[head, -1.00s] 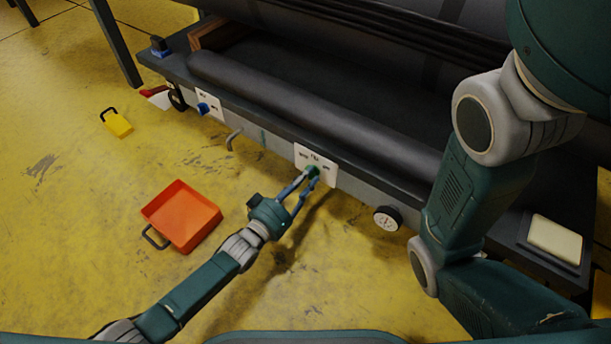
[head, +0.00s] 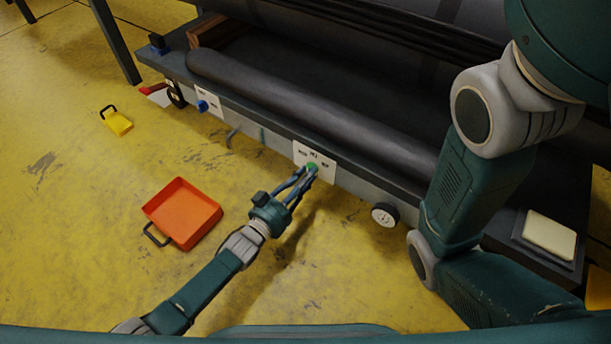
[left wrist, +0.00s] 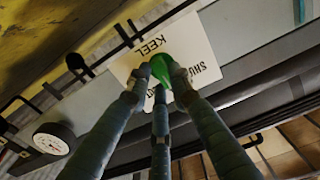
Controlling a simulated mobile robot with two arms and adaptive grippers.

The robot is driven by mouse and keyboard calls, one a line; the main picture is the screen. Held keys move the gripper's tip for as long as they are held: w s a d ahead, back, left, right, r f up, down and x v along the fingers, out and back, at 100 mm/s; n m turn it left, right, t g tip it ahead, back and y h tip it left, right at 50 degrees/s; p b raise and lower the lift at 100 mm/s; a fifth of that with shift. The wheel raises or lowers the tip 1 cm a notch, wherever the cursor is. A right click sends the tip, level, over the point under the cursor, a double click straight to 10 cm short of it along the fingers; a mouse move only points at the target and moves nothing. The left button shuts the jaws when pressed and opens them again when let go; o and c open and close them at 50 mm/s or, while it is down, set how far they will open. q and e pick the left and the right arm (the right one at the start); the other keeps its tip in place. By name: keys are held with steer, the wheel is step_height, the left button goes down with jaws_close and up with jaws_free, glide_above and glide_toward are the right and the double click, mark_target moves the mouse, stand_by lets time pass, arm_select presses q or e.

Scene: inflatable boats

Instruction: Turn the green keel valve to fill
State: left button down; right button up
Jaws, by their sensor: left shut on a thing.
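The green keel valve (head: 312,167) sits on a white label plate (head: 328,165) on the front face of the bench. In the left wrist view the valve (left wrist: 165,66) is a green knob, and the plate (left wrist: 205,48) reads KEEL, with part of SHUT showing. My left gripper (head: 307,172) is shut on the valve. Its three fingers (left wrist: 163,80) close around the knob and hide part of it and some lettering. Which mark the valve points at cannot be told. My right gripper is out of view.
A blue valve (head: 202,106) on another plate is further left on the same face, past a bent hook (head: 233,134). A round gauge (head: 384,216) is to the right. An orange tray (head: 184,212) and a yellow box (head: 118,123) lie on the floor.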

arm_select(q)
steer(key=shift+f, duration=0.1)
steer(key=c, duration=1.5)
jaws_free()
steer(key=shift+c, duration=0.2)
steer(key=v, duration=1.2)
